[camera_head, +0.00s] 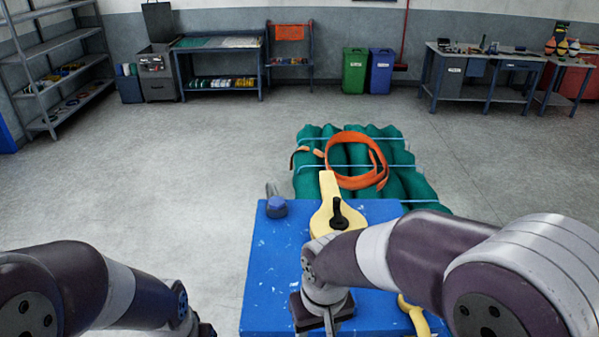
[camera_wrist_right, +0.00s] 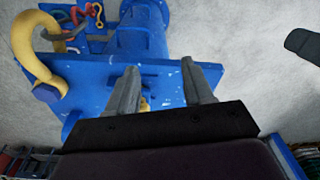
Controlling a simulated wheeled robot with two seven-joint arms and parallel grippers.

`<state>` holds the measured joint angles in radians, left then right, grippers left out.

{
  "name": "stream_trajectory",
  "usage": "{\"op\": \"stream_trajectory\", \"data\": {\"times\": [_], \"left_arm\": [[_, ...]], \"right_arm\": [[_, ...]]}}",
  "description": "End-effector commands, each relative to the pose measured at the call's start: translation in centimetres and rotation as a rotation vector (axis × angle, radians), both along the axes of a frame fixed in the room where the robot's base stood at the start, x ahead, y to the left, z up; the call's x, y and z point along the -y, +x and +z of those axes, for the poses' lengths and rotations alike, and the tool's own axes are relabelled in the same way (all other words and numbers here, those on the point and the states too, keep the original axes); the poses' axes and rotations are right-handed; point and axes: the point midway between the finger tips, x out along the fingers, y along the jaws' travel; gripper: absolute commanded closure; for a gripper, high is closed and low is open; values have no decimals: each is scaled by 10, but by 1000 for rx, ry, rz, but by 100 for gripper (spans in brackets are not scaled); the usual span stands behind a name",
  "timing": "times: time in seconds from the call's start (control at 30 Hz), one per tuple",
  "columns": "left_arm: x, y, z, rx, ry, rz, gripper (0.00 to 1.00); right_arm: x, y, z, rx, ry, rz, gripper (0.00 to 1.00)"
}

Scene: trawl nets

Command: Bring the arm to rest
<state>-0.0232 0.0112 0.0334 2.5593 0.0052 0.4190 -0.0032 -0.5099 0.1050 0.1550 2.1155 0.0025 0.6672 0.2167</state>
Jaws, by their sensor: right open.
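My right arm reaches in from the right in the head view, over a blue work surface (camera_head: 270,260). Its gripper (camera_head: 322,310) hangs above that surface near the bottom edge. In the right wrist view the two grey fingers of my right gripper (camera_wrist_right: 160,88) stand apart with nothing between them. Blue metalwork (camera_wrist_right: 140,35) lies beyond the fingertips. My left arm (camera_head: 110,285) lies low at the left of the head view, over the floor. Its gripper fingers are cut off by the bottom edge.
On the blue surface are a yellow fitting with a black handle (camera_head: 336,212) and a blue knob (camera_head: 277,207). Behind it lies a green net bundle (camera_head: 405,180) with an orange strap (camera_head: 382,170). Open floor (camera_head: 180,160) spreads left. Shelves, bins and benches stand far back.

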Motion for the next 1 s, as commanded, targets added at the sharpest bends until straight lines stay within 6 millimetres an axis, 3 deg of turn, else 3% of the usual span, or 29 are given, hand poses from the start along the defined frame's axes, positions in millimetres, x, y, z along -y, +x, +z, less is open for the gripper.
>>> {"op": "stream_trajectory", "data": {"times": [0.03, 0.17, 0.4, 0.47, 0.6, 1.0], "left_arm": [[0, 0, -22, -1, 0, 0, 25], [0, -1, -60, -1, 0, 0, 25], [0, -1, -148, -1, 0, 0, 25], [0, -1, -163, -1, 0, 0, 25], [0, -1, -172, -1, 0, 0, 25], [0, -1, -167, 0, 0, 0, 25]], "right_arm": [[12, -2, -27, 5, -1, 3, 48], [48, -11, -76, 24, -3, 0, 48], [124, -44, -180, 25, -17, -148, 48], [137, -50, -195, 18, -19, -204, 48], [152, -48, -202, 25, -18, -268, 48], [152, -48, -197, 24, -18, -271, 48]]}}
